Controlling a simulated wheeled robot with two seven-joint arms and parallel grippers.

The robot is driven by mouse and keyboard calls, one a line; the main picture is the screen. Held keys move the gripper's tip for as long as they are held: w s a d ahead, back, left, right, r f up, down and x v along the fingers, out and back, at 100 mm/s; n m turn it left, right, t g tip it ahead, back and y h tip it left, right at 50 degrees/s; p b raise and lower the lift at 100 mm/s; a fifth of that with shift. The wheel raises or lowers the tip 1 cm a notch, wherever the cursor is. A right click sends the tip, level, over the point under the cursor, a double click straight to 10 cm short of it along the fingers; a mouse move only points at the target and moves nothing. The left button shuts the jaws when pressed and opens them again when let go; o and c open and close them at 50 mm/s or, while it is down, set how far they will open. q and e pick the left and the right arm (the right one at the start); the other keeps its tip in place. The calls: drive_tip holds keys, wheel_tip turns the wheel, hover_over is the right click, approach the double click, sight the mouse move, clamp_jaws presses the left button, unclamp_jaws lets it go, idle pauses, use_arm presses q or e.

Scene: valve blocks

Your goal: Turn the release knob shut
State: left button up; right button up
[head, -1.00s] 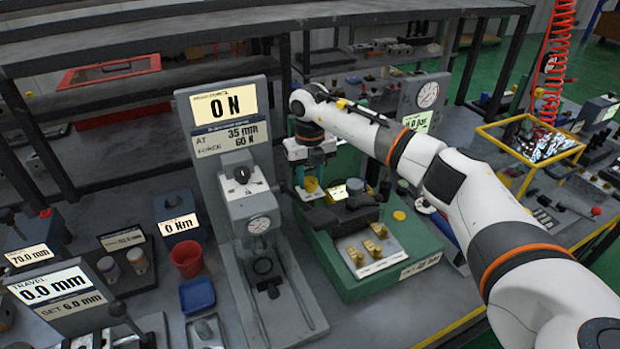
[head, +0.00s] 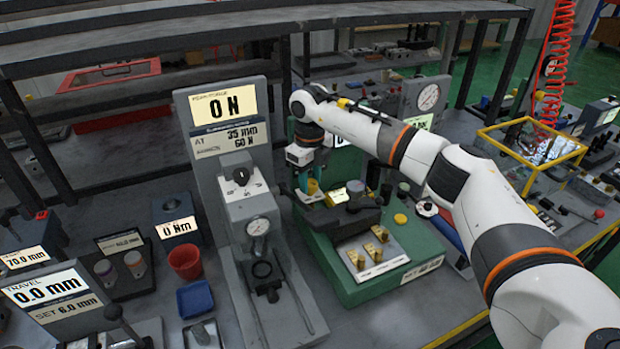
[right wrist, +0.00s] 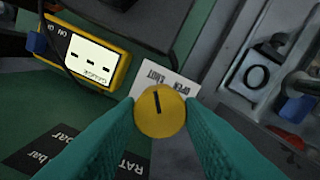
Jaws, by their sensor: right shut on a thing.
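The release knob (right wrist: 160,112) is a round yellow knob with a short black mark, seen face-on in the right wrist view. A white label (right wrist: 172,80) reading OPEN and SHUT lies just behind it. My right gripper (right wrist: 160,122) has its two teal fingers shut on the knob's sides. In the head view my right gripper (head: 308,186) points down at the back left of the green fixture (head: 372,290), and the yellow knob shows only in part there. The black mark runs nearly upright in the right wrist view. My left gripper is not in view.
A yellow meter (right wrist: 88,52) with a lit display is close to the fingers. A grey press (head: 250,215) stands left of the green fixture. A dark clamp part (head: 340,215) and a tray with brass pieces (head: 372,255) are in front of the gripper.

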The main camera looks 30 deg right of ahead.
sight(310, 182)
drive_tip(key=shift+r, duration=0.1)
drive_tip(key=o, duration=1)
drive_tip(key=shift+c, duration=0.2)
wheel_tip(310, 182, up, 12)
drive_tip(key=b, duration=0.2)
